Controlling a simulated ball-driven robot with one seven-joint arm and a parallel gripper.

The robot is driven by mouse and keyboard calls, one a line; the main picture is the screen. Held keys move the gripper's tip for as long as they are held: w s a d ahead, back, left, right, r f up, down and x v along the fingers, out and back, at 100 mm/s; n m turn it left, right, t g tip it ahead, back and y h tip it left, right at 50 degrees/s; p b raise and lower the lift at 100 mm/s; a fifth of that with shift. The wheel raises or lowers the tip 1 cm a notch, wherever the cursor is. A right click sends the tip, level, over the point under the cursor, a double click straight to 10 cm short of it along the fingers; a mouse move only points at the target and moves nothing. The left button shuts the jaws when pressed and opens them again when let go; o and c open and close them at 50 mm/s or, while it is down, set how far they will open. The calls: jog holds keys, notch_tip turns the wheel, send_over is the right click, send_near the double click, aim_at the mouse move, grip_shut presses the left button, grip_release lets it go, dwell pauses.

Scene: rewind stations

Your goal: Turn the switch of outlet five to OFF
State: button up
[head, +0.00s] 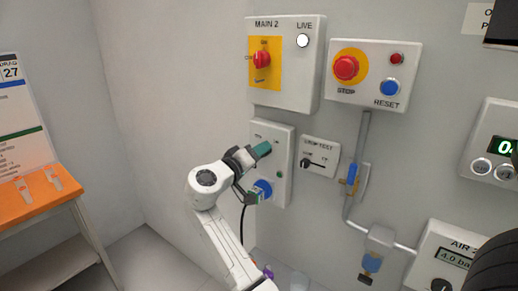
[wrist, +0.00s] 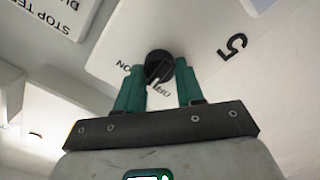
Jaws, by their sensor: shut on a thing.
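Outlet five's panel (head: 284,140) is a pale box on the wall with a blue socket (head: 264,187) low on it. In the wrist view the panel (wrist: 205,35) appears turned over, with a large black 5 on it. Its round black switch (wrist: 158,66) sits between my green fingers. My gripper (wrist: 160,72) is shut on the switch. The white pointer line slants down in that picture, close to the lower lettering, which is partly hidden; ON stands to the left. In the head view my gripper (head: 263,149) is at the panel's upper part and hides the switch.
Above is the MAIN 2 box (head: 309,60) with a red rotary switch and lit LIVE lamp. The STOP/RESET box (head: 374,73) is upper right. A STOP TEST plate (head: 320,148) is close right of my gripper. A black cable (head: 242,222) hangs below the socket.

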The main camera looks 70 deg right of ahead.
jog(key=shift+w+n+p, duration=0.1)
jog(key=shift+n+p, duration=2.35)
jog(key=shift+n, duration=1.45)
jog(key=shift+f, duration=0.15)
jog(key=o, duration=1)
jog(key=shift+o, duration=0.2)
jog(key=b+v, duration=0.2)
jog(key=v, duration=0.9)
jog(key=shift+d, duration=0.1)
